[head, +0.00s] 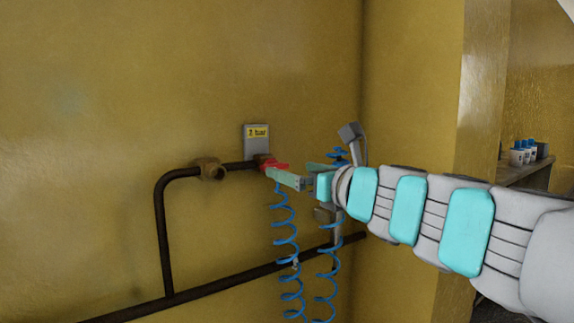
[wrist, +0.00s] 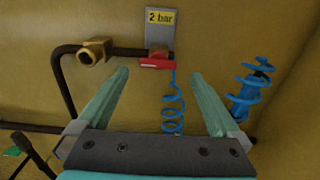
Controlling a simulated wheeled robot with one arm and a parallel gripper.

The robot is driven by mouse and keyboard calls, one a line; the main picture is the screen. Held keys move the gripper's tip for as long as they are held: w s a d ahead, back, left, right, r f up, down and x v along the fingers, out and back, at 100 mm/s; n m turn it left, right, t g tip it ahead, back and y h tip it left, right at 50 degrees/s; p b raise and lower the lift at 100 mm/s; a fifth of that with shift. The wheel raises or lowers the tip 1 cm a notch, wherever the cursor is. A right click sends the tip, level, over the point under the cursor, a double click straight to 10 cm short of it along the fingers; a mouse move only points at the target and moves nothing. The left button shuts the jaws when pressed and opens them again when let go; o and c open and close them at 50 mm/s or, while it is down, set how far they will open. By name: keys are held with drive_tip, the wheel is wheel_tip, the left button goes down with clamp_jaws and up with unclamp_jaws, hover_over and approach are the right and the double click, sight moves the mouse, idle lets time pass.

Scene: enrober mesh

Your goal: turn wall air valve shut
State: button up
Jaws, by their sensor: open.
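The wall air valve has a red handle (wrist: 155,64), which lies roughly level across the end of the dark pipe in the wrist view. The red handle (head: 274,166) also shows in the head view, partly behind my gripper. A grey plate (wrist: 161,28) with a yellow "2 bar" label is mounted on the wall just above the handle. My gripper (wrist: 162,84) is open and empty, with its two green fingers on either side of the handle in the picture. The fingertips look short of the handle or close to it; contact cannot be told. In the head view my gripper (head: 290,180) points left at the valve.
A dark pipe (head: 160,225) with a brass fitting (head: 211,169) runs along the wall left of the valve. Blue coiled hoses (head: 287,245) hang below and right of it. A wall corner is close on the right. A shelf with small bottles (head: 525,152) stands far right.

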sight(277, 166)
drive_tip(key=shift+b+x, duration=0.4)
drive_tip(key=shift+x, duration=3.4)
drive_tip(key=shift+s+a, duration=0.1)
drive_tip(key=c, duration=1.3)
